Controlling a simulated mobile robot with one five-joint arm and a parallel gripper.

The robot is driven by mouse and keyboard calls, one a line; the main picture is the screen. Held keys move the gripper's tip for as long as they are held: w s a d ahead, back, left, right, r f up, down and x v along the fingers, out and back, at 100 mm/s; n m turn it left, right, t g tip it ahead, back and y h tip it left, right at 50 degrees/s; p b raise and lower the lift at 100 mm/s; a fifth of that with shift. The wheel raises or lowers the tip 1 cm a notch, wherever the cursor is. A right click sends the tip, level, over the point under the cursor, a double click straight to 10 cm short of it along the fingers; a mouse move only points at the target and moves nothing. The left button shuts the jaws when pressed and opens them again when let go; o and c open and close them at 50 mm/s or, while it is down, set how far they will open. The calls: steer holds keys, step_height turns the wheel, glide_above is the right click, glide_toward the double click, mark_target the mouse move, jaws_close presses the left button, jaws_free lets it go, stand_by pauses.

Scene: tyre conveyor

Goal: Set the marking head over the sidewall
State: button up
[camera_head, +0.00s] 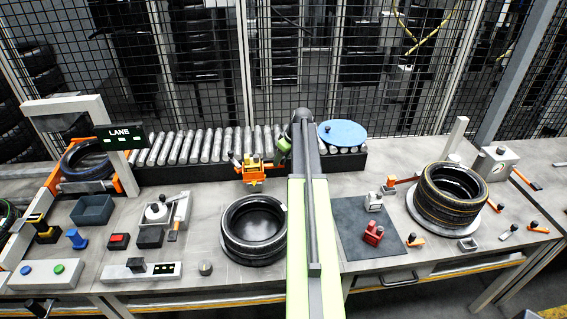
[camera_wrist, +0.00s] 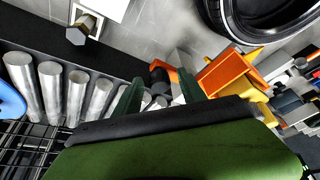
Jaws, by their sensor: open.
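An orange and yellow device, which looks like the marking head (camera_head: 253,172), stands between the roller row and a black tyre. It also shows in the wrist view (camera_wrist: 228,75), just beyond and right of my fingers. The black tyre (camera_head: 254,252) lies flat on the bench, its sidewall facing up. Part of it shows at the top right of the wrist view (camera_wrist: 265,38). My gripper (camera_wrist: 160,78) is open, its dark green fingers apart, with small black and orange parts beyond the gap. In the head view my gripper (camera_head: 284,147) is right beside the device, partly hidden by my arm.
A roller conveyor (camera_head: 190,147) runs along the back, with a blue disc (camera_head: 342,133) at its right end. A stack of tyres (camera_head: 452,196) stands on the right. A dark mat (camera_head: 362,238) holds small red and white items. Switch boxes and bins crowd the left bench.

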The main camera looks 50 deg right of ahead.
jaws_close()
stand_by(1.4)
